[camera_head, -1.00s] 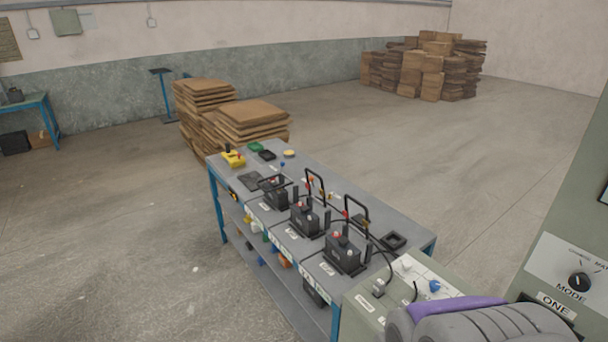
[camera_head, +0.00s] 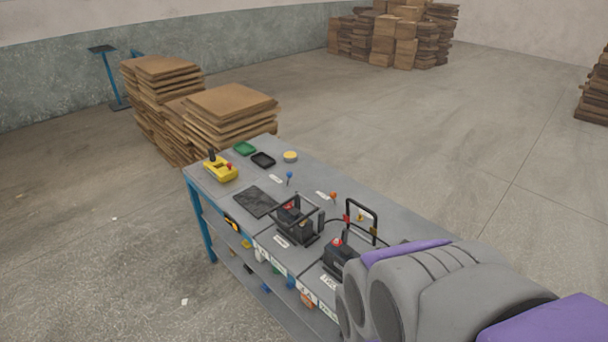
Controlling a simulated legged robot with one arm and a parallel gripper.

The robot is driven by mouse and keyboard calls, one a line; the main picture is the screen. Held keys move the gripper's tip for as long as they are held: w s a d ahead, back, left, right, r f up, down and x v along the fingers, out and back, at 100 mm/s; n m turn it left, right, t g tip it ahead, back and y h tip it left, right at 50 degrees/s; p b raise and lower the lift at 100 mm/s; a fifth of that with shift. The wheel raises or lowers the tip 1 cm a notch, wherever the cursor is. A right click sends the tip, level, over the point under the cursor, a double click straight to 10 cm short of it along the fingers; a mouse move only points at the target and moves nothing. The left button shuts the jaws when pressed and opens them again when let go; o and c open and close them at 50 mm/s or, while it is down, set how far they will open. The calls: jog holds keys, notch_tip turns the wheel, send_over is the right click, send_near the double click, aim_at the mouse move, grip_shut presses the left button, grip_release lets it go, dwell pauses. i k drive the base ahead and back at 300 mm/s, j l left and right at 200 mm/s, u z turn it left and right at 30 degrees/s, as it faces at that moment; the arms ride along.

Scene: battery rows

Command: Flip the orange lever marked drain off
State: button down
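A small lever with an orange knob (camera_head: 333,196) stands on the grey bench top, next to a small white label whose text is too small to read. I cannot tell if it is the one marked drain, nor which way it is set. A similar lever with a blue knob (camera_head: 289,175) stands farther along the bench, also beside a white label. My grey and purple arm fills the lower right and hides the near end of the bench. My gripper is not in view.
The bench (camera_head: 222,194) holds black batteries (camera_head: 296,222) with raised black handles and cables, a yellow box (camera_head: 220,168), a black mat (camera_head: 256,201), and green (camera_head: 244,148) and black (camera_head: 263,160) trays. Cardboard stacks (camera_head: 231,108) stand behind it. Floor left and right is open.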

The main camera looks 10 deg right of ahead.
aim_at(332, 195)
jog(key=i+j, duration=0.3)
jog(key=i, duration=0.2)
jog(key=i+j, duration=0.3)
jog(key=i, duration=0.15)
jog(key=z, duration=1.25)
